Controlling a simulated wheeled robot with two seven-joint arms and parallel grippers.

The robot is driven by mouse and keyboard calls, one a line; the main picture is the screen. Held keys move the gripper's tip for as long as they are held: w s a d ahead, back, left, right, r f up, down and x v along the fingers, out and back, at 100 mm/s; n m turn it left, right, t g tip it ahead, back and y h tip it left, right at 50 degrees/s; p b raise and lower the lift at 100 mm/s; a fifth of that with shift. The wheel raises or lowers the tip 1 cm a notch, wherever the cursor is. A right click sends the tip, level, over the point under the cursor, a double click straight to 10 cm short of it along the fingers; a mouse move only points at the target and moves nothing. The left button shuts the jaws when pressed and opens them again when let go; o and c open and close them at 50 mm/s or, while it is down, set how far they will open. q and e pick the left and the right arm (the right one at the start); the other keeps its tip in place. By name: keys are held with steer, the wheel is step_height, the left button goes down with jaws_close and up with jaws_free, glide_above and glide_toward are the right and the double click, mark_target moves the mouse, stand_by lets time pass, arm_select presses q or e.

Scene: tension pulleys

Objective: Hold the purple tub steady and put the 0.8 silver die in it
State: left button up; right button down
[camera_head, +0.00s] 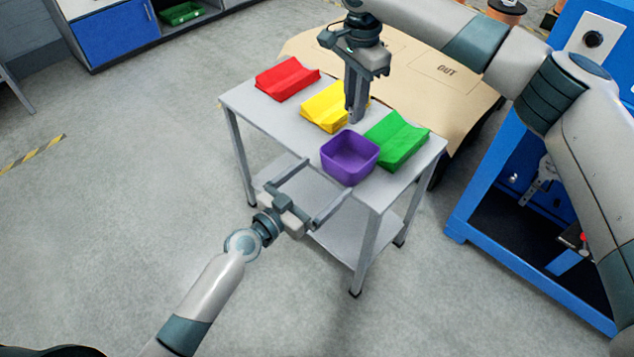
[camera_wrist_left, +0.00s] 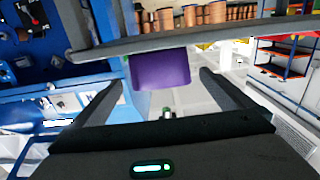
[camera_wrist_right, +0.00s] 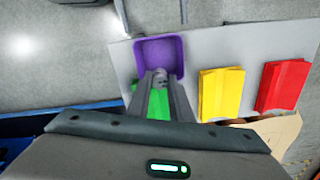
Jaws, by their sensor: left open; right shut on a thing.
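The purple tub (camera_head: 350,174) stands upright on the grey table at its near right corner. Its inside looks empty in the head view. My left gripper (camera_head: 326,177) is open in front of the tub, its fingers spread wide. In the left wrist view the tub (camera_wrist_left: 160,70) shows between those fingers (camera_wrist_left: 160,88), apart from them. My right gripper (camera_head: 355,118) points down above the table, just behind the tub. In the right wrist view its fingers are shut on a small silver die (camera_wrist_right: 158,76), close to the tub (camera_wrist_right: 176,40). Any size mark on the die is unreadable.
A cardboard-coloured surface (camera_head: 430,85) lies behind. A blue cabinet (camera_head: 500,190) stands at the right.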

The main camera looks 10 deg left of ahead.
arm_select(q)
glide_toward(362, 146)
steer(key=x, duration=0.4)
steer(key=shift+w+d, duration=0.2)
steer(key=shift+w, duration=0.1)
steer(key=c, duration=0.9)
steer(key=shift+o, duration=0.3)
arm_select(e)
steer(key=shift+f, duration=0.1)
steer(key=shift+f, duration=5.8)
steer(key=c, duration=1.5)
jaws_free()
